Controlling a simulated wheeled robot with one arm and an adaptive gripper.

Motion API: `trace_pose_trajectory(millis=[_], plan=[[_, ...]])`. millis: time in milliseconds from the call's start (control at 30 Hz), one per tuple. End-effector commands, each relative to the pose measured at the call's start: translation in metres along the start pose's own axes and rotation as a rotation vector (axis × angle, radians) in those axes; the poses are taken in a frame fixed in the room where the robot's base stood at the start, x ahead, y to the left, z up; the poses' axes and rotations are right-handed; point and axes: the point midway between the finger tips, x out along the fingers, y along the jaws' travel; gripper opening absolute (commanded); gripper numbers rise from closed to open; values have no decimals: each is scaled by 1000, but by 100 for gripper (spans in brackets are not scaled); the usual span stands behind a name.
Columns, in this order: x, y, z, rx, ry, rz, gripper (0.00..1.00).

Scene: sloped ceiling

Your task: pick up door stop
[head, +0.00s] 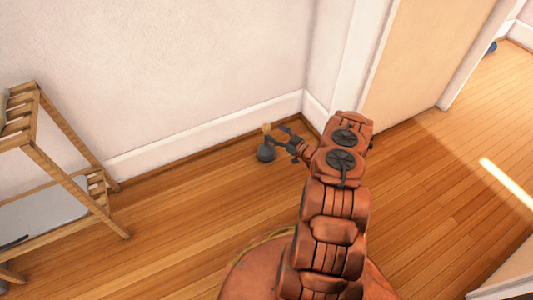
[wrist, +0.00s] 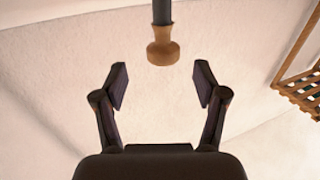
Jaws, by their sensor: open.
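The door stop (head: 266,153) is a dark grey rounded body with a wooden knob on top, standing on the wood floor near the wall corner. In the wrist view its wooden knob (wrist: 163,52) and dark stem show at the top centre, just beyond the fingertips and roughly midway between them. My gripper (head: 279,134) is close to the right of the knob in the head view. In the wrist view my gripper (wrist: 161,80) is open, with nothing between its fingers.
A wooden slatted shelf (head: 70,180) stands at the left; part of it shows at the right of the wrist view (wrist: 300,75). White walls with a baseboard (head: 210,130) meet behind the door stop. A doorway opens at the right. The floor (head: 190,230) between is clear.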

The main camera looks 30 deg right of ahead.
Motion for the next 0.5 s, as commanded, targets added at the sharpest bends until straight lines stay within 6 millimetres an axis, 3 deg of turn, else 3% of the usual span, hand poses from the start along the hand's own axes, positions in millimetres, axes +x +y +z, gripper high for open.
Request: trace_pose_trajectory(millis=[500], plan=[[54, -5, -2, 0, 2, -2, 71]])
